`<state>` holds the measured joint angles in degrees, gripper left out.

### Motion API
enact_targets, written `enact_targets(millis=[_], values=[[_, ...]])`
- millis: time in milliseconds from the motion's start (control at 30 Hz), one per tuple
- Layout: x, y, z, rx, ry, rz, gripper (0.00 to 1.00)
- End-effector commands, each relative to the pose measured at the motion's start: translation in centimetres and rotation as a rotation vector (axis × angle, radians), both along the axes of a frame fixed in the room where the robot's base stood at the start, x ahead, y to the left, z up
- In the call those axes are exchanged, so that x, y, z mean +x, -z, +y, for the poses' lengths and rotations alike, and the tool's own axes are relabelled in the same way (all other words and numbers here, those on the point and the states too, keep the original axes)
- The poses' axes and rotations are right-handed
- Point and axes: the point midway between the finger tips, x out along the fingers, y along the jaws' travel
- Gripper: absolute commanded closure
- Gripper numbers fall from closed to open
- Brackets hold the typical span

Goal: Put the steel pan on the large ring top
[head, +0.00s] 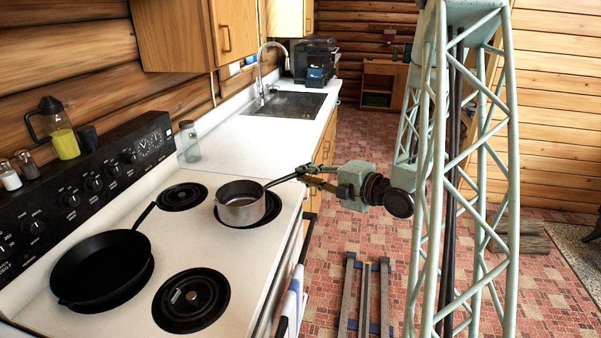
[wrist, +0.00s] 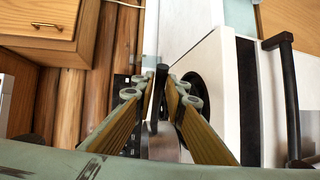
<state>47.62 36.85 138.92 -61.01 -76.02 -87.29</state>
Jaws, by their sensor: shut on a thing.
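The steel pan (head: 241,208) is upright over the stove's right-hand ring (head: 272,210), whose dark rim shows to the pan's right. I cannot tell whether its base touches the ring or is slightly above it. My gripper (head: 312,178) is shut on the pan's dark handle, to the right of the pan. In the wrist view the handle (wrist: 160,80) runs between the fingers of my gripper (wrist: 159,98); most of the pan is hidden there. Another ring (head: 182,197) is bare at the back. A front ring (head: 211,303) has a small metallic item (head: 191,296) on it.
A black skillet (head: 103,268) covers the left ring, its handle pointing toward the back ring. A glass jar (head: 190,142) stands at the counter's near end. The white counter (head: 240,137) is clear up to the sink (head: 287,105). An oven handle (wrist: 287,95) projects at the stove's front.

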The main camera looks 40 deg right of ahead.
Motion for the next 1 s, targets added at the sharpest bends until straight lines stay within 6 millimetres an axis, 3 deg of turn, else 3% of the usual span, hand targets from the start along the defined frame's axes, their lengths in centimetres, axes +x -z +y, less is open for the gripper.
enact_targets(millis=[600, 1000], values=[[8.1, 0.9, -5.1, -0.001, 0.001, 0.000, 1.00], [9.1, 1.0, -5.8, 0.001, 0.001, -0.001, 1.00]])
